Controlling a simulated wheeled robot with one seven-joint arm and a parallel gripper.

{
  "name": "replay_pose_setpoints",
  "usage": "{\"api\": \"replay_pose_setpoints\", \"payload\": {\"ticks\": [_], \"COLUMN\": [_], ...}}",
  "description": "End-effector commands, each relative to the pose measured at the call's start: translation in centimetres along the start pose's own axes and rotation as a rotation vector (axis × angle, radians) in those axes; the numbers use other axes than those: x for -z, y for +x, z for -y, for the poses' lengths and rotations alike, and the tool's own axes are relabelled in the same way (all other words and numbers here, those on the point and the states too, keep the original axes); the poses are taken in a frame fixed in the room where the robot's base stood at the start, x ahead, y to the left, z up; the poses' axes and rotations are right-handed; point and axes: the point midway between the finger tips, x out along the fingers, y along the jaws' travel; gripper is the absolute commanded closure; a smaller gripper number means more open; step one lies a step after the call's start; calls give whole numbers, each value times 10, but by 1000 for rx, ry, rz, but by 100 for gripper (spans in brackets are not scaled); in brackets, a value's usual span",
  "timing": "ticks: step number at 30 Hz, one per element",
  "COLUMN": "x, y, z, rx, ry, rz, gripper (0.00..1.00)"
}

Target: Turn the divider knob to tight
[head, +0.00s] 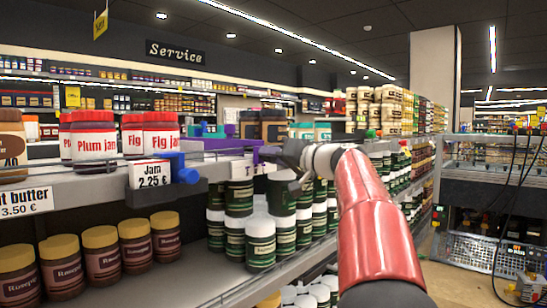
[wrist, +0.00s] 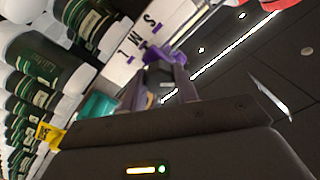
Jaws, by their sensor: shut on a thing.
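A purple divider knob (head: 267,154) sits at the shelf's front edge, beside a purple divider (head: 222,144). My gripper (head: 278,158) reaches it from the right. In the wrist view the purple knob (wrist: 163,54) lies at the tips of the two fingers of my gripper (wrist: 160,74), which are shut on it. The fingers hide part of the knob. No marking for tight can be read.
A blue knob (head: 181,170) is farther left on the same shelf edge, near the jam price card (head: 151,173). Red jam jars (head: 160,134) stand behind it. Green-labelled jars (head: 260,242) fill the shelf below my gripper. A teal part (wrist: 97,106) is left of the fingers.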

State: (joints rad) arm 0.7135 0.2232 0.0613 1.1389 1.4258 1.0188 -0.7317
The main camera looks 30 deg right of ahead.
Motion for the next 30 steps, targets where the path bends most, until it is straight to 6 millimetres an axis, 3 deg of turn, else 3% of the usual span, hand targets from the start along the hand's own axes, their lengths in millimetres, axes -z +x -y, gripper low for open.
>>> {"api": "replay_pose_setpoints", "payload": {"ticks": [18, 30], "x": [1, 0], "y": [0, 0], "z": [1, 0], "rx": [0, 0], "ry": [548, 728], "rz": [0, 0], "gripper": [92, 92]}}
